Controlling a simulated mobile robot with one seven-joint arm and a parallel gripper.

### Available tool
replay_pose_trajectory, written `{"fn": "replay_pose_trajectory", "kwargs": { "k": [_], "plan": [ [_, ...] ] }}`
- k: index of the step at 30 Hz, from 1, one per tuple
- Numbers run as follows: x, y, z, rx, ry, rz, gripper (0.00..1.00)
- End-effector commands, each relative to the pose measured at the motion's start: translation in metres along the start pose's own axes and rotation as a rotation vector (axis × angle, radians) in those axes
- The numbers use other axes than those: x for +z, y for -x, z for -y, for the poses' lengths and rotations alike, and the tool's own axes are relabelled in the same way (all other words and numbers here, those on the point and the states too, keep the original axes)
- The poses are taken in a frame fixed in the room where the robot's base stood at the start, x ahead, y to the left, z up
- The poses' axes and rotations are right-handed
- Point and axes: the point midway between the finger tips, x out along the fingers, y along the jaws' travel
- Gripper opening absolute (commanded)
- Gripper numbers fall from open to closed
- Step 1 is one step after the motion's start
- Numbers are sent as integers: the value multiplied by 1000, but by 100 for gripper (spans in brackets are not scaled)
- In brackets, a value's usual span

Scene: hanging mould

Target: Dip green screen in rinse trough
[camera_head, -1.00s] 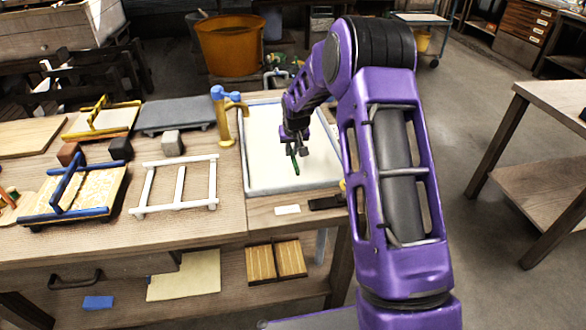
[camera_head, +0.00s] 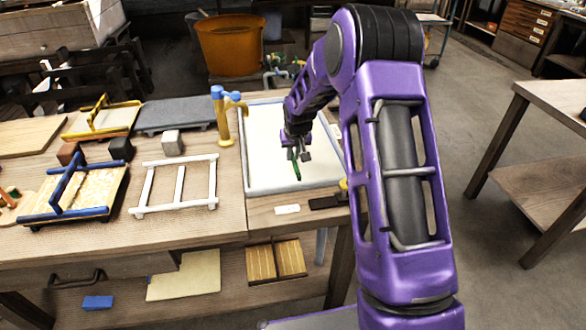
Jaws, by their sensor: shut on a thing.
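The rinse trough (camera_head: 247,160) is a shallow, pale grey-rimmed basin with a whitish inside, set at the right end of the workbench. My gripper (camera_head: 298,155) is over the trough and shut on the green screen (camera_head: 297,171). Only a thin green strip of the screen shows below the fingers; the rest is hidden or edge-on. I cannot tell whether the strip touches the contents of the trough.
A white frame (camera_head: 179,205), a blue-edged frame (camera_head: 72,195) and a yellow frame (camera_head: 100,118) lie to the left. A small white block (camera_head: 287,209) lies in front of the trough.

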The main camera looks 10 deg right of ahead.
Motion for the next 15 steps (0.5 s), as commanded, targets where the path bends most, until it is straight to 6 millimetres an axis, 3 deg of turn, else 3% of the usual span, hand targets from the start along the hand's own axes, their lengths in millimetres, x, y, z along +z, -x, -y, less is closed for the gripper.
{"fn": "replay_pose_trajectory", "kwargs": {
  "k": [8, 15],
  "plan": [
    [-1, 1, 0, 0, 0, -1, 0],
    [-8, 16, 0, 0, -1, -3, 0]
  ]
}}
